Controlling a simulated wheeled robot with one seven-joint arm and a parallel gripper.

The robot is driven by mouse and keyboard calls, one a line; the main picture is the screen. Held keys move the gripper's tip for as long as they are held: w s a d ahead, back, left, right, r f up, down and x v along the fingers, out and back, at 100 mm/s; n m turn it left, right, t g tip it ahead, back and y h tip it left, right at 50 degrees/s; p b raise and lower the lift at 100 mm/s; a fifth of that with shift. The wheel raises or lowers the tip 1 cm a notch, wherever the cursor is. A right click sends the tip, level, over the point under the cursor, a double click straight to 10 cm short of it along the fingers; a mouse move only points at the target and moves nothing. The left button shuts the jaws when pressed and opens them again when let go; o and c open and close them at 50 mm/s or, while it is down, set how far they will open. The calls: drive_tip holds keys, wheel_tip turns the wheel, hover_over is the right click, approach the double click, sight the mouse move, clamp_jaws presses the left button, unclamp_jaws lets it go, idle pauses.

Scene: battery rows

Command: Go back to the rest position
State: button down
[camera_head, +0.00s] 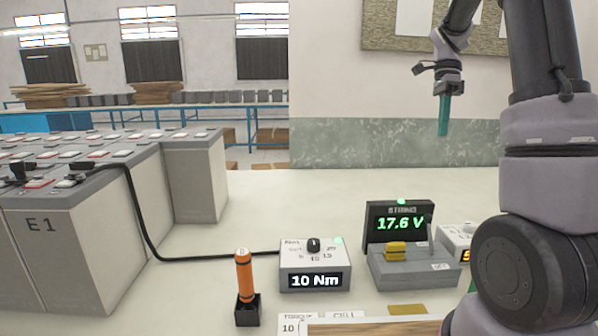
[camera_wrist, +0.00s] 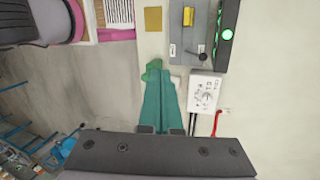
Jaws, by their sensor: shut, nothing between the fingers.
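My gripper (camera_head: 443,133) hangs at the upper right, pointing down in front of the wall, clear of the bench. Its teal fingers are shut together and hold nothing. In the wrist view the fingers (camera_wrist: 154,68) meet at the tip, with bench and floor beyond them. My arm rises at the right edge of the head view and hides part of the bench.
Grey battery blocks marked E1 (camera_head: 45,258) stand at left. A cabled box reading 10 Nm (camera_head: 315,264), an orange-handled tool (camera_head: 244,272) upright in a black holder, and a meter reading 17.6 V (camera_head: 400,223) stand on the bench. The bench behind them is clear.

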drive_tip(key=s+a+r+n+t, duration=0.3)
drive_tip(key=s+a+n+t, duration=0.2)
drive_tip(key=s, duration=0.5)
drive_tip(key=s+a+r+n+t, duration=0.3)
drive_tip(key=s+a+n+t, duration=0.2)
drive_tip(key=s+n, duration=0.5)
drive_tip(key=shift+s+a+r+t+y, duration=0.15)
drive_tip(key=shift+s+a+t+y, duration=0.2)
drive_tip(key=shift+a, duration=0.9)
drive_tip(key=shift+w, duration=0.1)
